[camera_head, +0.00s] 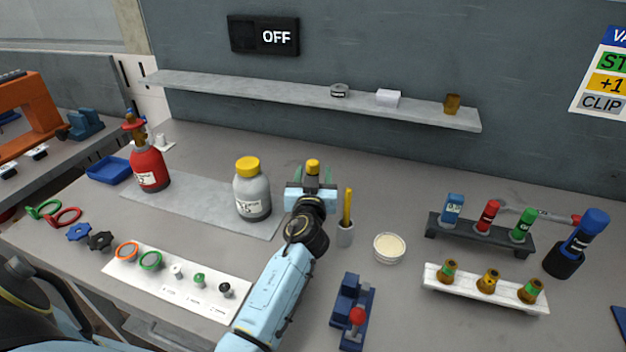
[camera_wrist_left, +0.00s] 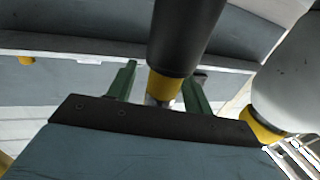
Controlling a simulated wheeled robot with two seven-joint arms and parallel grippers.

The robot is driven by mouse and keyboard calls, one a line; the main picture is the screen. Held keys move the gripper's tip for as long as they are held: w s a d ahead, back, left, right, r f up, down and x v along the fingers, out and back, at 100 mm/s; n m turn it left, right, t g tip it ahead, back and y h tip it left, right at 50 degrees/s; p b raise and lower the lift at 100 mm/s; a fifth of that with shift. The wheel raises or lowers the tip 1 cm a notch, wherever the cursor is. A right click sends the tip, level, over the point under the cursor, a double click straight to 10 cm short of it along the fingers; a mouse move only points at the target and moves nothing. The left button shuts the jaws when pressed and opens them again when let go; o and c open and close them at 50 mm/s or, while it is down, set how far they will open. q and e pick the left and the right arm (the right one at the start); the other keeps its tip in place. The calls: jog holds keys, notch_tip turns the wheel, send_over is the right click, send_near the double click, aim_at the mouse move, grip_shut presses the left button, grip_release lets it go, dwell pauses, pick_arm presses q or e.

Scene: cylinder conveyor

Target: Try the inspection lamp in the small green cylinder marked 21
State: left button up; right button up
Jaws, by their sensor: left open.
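A small green cylinder (camera_head: 522,224) stands in the dark rack at the right; I cannot read its mark. No thing is plainly the inspection lamp; a blue-topped, torch-like object (camera_head: 584,235) stands tilted in a black holder at the far right. My left gripper (camera_head: 312,177) is open at the middle of the bench. A dark cylinder with a yellow top (camera_head: 313,165) shows between its fingers. In the left wrist view, a black cylinder (camera_wrist_left: 185,40) with a yellow band and pale tip lies between or beyond the green fingers; contact is unclear. My right gripper is not in view.
A grey bottle with a yellow cap (camera_head: 252,195) stands close left of my gripper. A cup with a yellow stick (camera_head: 345,232), a pale round dish (camera_head: 389,247) and a blue fixture (camera_head: 350,305) stand right of my arm. A white rack (camera_head: 484,300) is at front right.

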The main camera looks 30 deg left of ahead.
pick_arm(q)
jog(key=shift+c, duration=0.4)
grip_shut()
